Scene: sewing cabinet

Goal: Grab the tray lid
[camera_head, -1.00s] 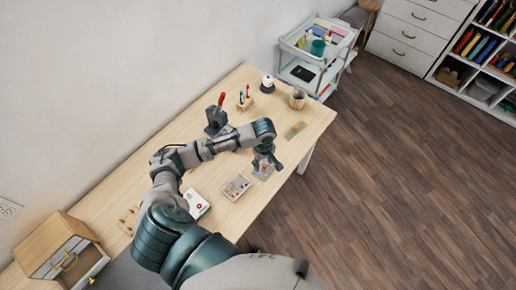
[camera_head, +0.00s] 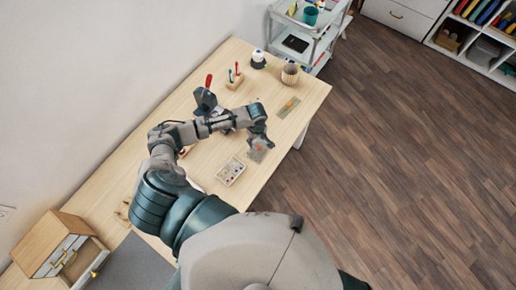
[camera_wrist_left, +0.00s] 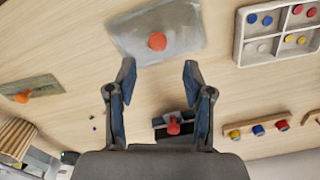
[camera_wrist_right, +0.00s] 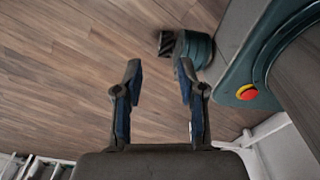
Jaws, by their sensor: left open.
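A clear tray lid with an orange knob (camera_wrist_left: 157,41) lies flat on the table in the left wrist view, just beyond my fingertips. In the head view the lid (camera_head: 258,152) is partly hidden under my left gripper (camera_head: 264,142). My left gripper (camera_wrist_left: 157,72) is open and empty, its two fingers apart with the knob lined up between and ahead of them. The compartment tray (camera_head: 231,172) with coloured buttons sits beside the lid and also shows in the left wrist view (camera_wrist_left: 240,47). My right gripper (camera_wrist_right: 158,72) is open and empty above the floor.
A greenish flat piece with an orange knob (camera_wrist_left: 38,88) lies on the table (camera_head: 120,175). A woven cup (camera_head: 290,75), a tool holder (camera_head: 234,82) and a white-and-dark item (camera_head: 258,60) stand at the far end. A small drawer cabinet (camera_head: 55,245) stands at the near left.

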